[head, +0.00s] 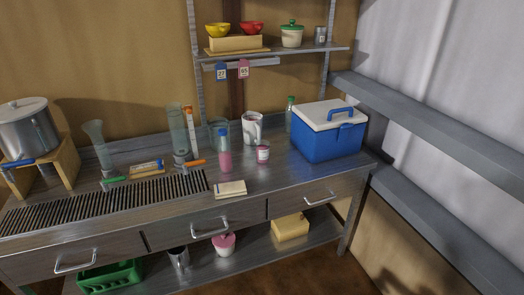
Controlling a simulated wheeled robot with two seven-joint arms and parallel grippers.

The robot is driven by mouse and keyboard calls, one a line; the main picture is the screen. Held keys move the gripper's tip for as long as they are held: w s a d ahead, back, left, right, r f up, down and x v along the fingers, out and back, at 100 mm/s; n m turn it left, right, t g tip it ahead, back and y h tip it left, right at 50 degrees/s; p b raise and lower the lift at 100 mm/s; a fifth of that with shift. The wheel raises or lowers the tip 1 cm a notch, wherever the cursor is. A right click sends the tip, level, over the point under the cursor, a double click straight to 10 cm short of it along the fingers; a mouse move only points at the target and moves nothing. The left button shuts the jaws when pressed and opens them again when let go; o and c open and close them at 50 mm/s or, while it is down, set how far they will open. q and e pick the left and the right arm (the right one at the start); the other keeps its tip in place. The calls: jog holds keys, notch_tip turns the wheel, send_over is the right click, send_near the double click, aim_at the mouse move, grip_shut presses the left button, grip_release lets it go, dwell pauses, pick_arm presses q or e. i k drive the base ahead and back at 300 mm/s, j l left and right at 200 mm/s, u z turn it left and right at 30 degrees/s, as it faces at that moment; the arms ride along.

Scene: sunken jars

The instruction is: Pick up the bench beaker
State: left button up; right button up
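A clear glass vessel that looks like the beaker (213,128) stands upright on the metal bench (240,170), right of the middle. A metal cup (178,257) sits on the lower shelf under the bench. Neither of my grippers is in the head view.
Tall glass cylinders (178,130) stand left of the vessel. A folded cloth (230,188) lies at the front edge. A wall shelf (280,48) hangs above. Grey rails (430,120) run along the right.

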aim_at(263, 152)
jog(key=i+j, duration=0.15)
jog(key=j, duration=0.25)
jog(key=i+j, duration=0.2)
jog(key=j, duration=0.15)
jog(key=i+j, duration=0.15)
jog(key=j, duration=0.25)
